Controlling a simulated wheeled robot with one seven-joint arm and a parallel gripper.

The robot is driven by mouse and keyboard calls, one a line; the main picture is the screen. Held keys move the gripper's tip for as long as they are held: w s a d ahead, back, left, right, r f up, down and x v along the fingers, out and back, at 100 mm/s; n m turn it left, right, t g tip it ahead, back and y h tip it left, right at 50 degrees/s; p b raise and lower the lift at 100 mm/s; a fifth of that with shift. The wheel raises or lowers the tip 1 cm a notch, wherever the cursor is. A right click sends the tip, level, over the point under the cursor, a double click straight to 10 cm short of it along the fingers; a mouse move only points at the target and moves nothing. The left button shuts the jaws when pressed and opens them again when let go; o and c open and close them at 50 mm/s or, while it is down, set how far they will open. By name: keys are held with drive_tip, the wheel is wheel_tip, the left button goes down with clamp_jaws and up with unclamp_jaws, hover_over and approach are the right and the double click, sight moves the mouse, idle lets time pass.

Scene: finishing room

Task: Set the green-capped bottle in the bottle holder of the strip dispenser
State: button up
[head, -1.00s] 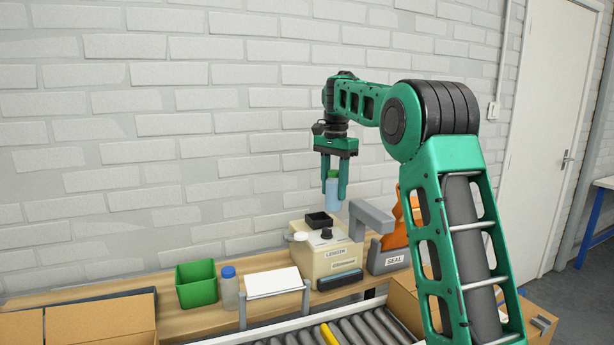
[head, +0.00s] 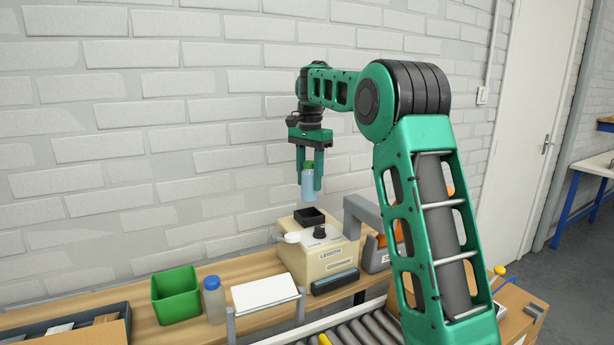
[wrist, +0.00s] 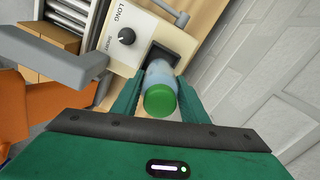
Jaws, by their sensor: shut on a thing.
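The green-capped bottle (head: 308,184) has a pale blue, see-through body and hangs upright between the fingers of my gripper (head: 310,170). My gripper is shut on it, and the green cap (wrist: 160,101) shows between the fingers in the wrist view. The bottle is above the holder, with a small gap in the head view. In the wrist view the bottle partly covers the holder (wrist: 163,55).
A green bin (head: 176,295), a blue-capped bottle (head: 214,301) and a white board on a stand (head: 265,291) are left of the dispenser. A grey-armed sealer (head: 366,222) stands close on its right. A roller conveyor (head: 367,332) runs in front. A brick wall is behind.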

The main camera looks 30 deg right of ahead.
sight(309, 188)
drive_tip(key=shift+f, duration=2.85)
drive_tip(key=o, duration=1.7)
drive_tip(key=shift+r, duration=0.15)
drive_tip(key=shift+r, duration=1)
drive_tip(key=shift+r, duration=3)
